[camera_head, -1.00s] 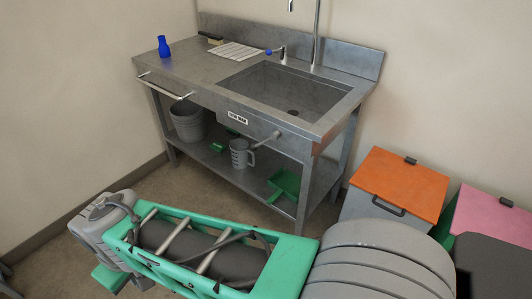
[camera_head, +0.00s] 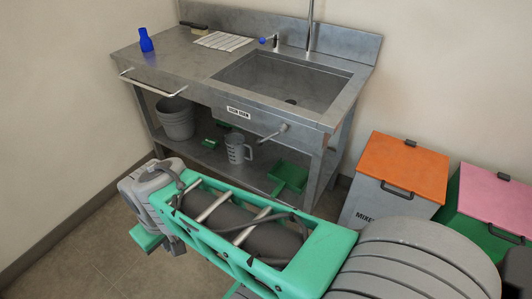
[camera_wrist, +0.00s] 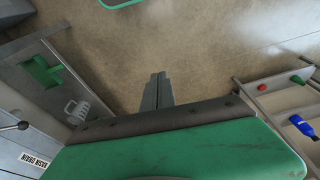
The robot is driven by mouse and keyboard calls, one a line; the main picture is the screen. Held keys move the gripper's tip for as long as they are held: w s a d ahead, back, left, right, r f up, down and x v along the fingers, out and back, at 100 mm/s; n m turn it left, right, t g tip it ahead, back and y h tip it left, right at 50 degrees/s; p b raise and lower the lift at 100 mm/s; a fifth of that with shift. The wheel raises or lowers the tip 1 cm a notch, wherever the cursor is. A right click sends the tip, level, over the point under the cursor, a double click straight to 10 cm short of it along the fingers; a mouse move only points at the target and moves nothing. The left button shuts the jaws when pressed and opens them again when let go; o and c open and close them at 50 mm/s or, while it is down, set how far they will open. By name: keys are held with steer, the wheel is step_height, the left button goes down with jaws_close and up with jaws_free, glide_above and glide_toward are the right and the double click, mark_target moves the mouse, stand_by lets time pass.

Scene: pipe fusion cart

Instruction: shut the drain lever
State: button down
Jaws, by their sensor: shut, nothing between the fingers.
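The drain lever (camera_head: 275,132) is a small grey handle on the front panel of the steel sink bench, right of a white label (camera_head: 238,112). In the head view it slants down to the left from its round end. In the wrist view the lever (camera_wrist: 13,127) shows at the left edge, by the "BASIN DRAIN" label (camera_wrist: 34,160). My gripper (camera_wrist: 157,78) is shut and empty, over bare floor, well apart from the lever. In the head view my arm covers the foreground, and the fingertips cannot be made out.
The bench (camera_head: 190,62) has a sink basin, a blue bottle (camera_head: 146,40) and a front rail (camera_head: 150,88). Its lower shelf holds a bucket (camera_head: 175,119), a jug (camera_head: 236,148) and a green dustpan (camera_head: 289,175). Lidded bins (camera_head: 405,168) stand at right. Floor in front is open.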

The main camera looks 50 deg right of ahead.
steer(key=w+d+f+m+t+h+b, duration=0.1)
steer(key=w+d+f+m+t+b, duration=0.5)
steer(key=d, duration=0.4)
steer(key=w+d+f+m+t+b, duration=0.4)
steer(key=w+d+f+m+b, duration=0.25)
steer(key=d+f+b, duration=0.2)
steer(key=s+d+m+h+b, duration=0.3)
steer(key=s+d+m+h, duration=0.3)
steer(key=s+d+m, duration=0.2)
steer(key=s+d+r+m+t+h+b, duration=0.1)
steer(key=s+d+m+h+b, duration=0.2)
steer(key=s+d+m+h, duration=0.4)
steer(key=s+d+m, duration=0.1)
steer(key=d, duration=0.5)
steer(key=shift+s+r+m+h, duration=0.2)
steer(key=shift+s+m+h, duration=0.1)
steer(key=shift+s+m, duration=0.05)
